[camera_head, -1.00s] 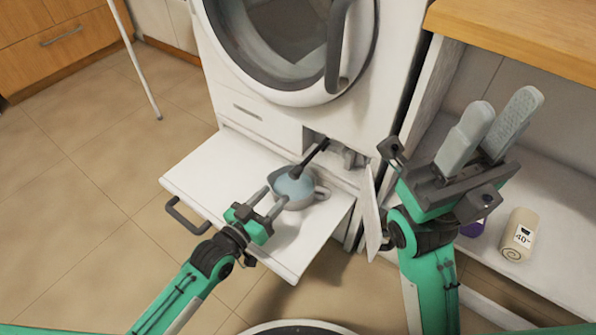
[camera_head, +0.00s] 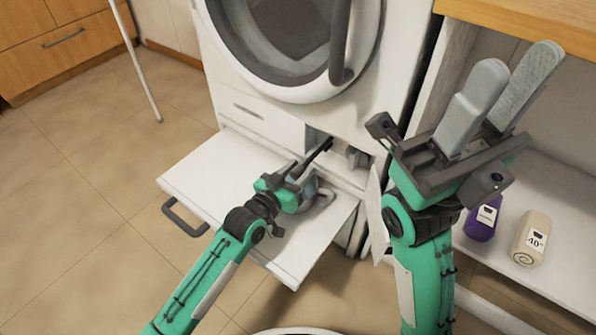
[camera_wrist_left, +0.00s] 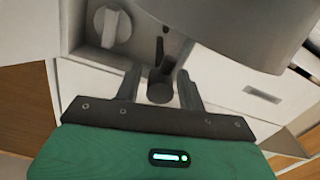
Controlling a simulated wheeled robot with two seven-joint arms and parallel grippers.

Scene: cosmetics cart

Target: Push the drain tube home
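The black drain tube (camera_head: 318,152) sticks out of the small service opening low on the white washer, slanting down toward the open flap. In the left wrist view its end (camera_wrist_left: 160,88) lies between my left fingers, with a gap visible on both sides. My left gripper (camera_head: 298,174) is open around the tube's end, above the blue-grey jug (camera_head: 309,190), which it largely hides. The grey round filter knob (camera_head: 357,158) is beside the tube; it also shows in the left wrist view (camera_wrist_left: 110,26). My right gripper (camera_head: 497,100) is open and empty, raised at the right.
The pulled-out white flap (camera_head: 215,165) has a dark handle (camera_head: 180,218). A small white door (camera_head: 376,215) hangs open right of the opening. A purple bottle (camera_head: 482,220) and a rolled beige towel (camera_head: 531,238) stand on the right shelf. The tiled floor at left is mostly clear.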

